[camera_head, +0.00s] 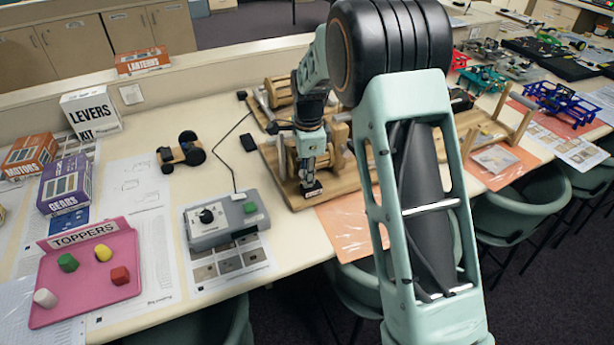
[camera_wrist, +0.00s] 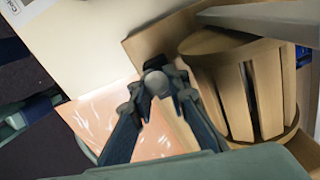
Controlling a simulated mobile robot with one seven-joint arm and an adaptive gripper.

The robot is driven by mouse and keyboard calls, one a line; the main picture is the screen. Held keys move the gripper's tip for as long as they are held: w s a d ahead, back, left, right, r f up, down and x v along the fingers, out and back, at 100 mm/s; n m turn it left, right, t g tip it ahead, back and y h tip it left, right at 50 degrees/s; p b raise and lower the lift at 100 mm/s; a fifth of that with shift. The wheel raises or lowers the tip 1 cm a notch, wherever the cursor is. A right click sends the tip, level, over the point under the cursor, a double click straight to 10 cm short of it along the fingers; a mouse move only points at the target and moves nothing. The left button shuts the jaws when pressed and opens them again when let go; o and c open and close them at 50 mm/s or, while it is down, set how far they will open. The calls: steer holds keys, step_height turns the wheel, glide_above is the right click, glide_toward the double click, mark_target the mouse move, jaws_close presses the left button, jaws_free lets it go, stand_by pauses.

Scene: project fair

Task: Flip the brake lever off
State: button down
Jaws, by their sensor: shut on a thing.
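The wooden winch-like device stands on a wooden base board (camera_head: 292,190) near the table's front edge. Its slatted wooden drum (camera_wrist: 240,85) fills the right of the wrist view. My gripper (camera_head: 311,188) is low at the front of this device. In the wrist view its two dark fingers (camera_wrist: 157,88) are closed around a small grey rounded knob (camera_wrist: 156,82), which looks like the end of the brake lever. The rest of the lever is hidden by the fingers, so its angle cannot be told. In the head view my arm covers part of the device.
A grey control box (camera_head: 222,218) with a dial and green button stands left of the device. An orange sheet (camera_head: 348,228) lies in front. A pink toppers tray (camera_head: 88,275) and kit boxes are farther left. Green chairs (camera_head: 505,215) stand along the front edge.

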steer(key=shift+a, duration=0.1)
steer(key=shift+a+t+h+b, duration=0.15)
steer(key=shift+t+h+b, duration=0.15)
steer(key=shift+h+b, duration=0.3)
steer(key=shift+s, duration=0.1)
steer(key=c, duration=2.2)
jaws_free()
steer(key=shift+a+f, duration=0.1)
steer(key=shift+a, duration=0.05)
steer(key=shift+o, duration=0.2)
step_height(320, 180, up, 12)
steer(key=s+a, duration=0.1)
steer(key=shift+s, duration=0.15)
